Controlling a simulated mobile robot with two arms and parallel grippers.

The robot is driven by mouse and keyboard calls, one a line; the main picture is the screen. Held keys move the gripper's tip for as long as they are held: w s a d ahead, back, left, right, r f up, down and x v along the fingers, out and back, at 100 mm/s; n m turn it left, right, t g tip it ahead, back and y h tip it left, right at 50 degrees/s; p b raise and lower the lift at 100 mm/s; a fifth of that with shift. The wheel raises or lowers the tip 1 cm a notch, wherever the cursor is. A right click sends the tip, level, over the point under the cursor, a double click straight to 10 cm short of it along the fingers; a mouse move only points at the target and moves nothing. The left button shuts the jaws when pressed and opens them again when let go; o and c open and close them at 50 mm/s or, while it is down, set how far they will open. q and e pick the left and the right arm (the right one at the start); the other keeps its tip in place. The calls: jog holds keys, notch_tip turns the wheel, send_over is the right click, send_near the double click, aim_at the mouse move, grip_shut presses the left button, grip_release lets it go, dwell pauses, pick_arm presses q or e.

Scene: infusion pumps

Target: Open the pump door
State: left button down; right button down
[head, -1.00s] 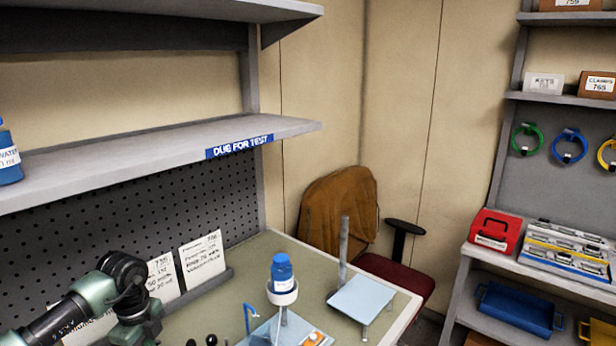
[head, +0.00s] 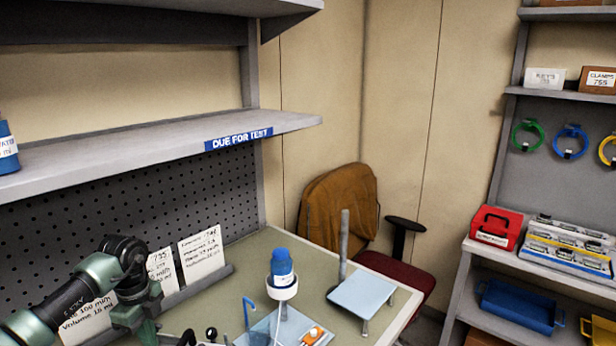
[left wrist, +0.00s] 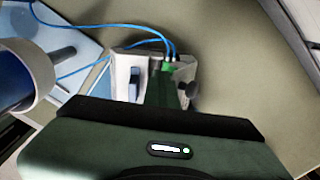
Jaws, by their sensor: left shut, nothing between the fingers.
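The pump (left wrist: 127,75) is a pale unit in the left wrist view, with a blue strip on its left, a green middle part and a grey knob on its right. Blue tubes run to its top. Its lower part is hidden by my left gripper (left wrist: 155,140), whose dark green body fills the bottom of that view. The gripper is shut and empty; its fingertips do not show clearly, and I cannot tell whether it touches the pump. I cannot make out the state of the door. In the head view my left arm reaches in at lower left.
Written cards (head: 202,252) lean at the back. A shelf (head: 110,150) overhangs.

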pick_arm(q)
jog(key=shift+w+a+f+b, duration=0.1)
jog(key=shift+w+a+b, duration=0.15)
jog(key=shift+w+b, duration=0.4)
jog(key=shift+w, duration=0.15)
jog(key=shift+p, duration=0.3)
jog(key=shift+s+d+p, duration=0.1)
jog(key=shift+s+p, duration=0.3)
jog(key=shift+p, duration=0.05)
jog(key=shift+s+d+p, duration=0.2)
jog(key=shift+s+p, duration=0.1)
jog(key=shift+s, duration=0.2)
notch_tip(320, 180, up, 8)
jog(key=p, duration=0.5)
jog(key=shift+p, duration=0.35)
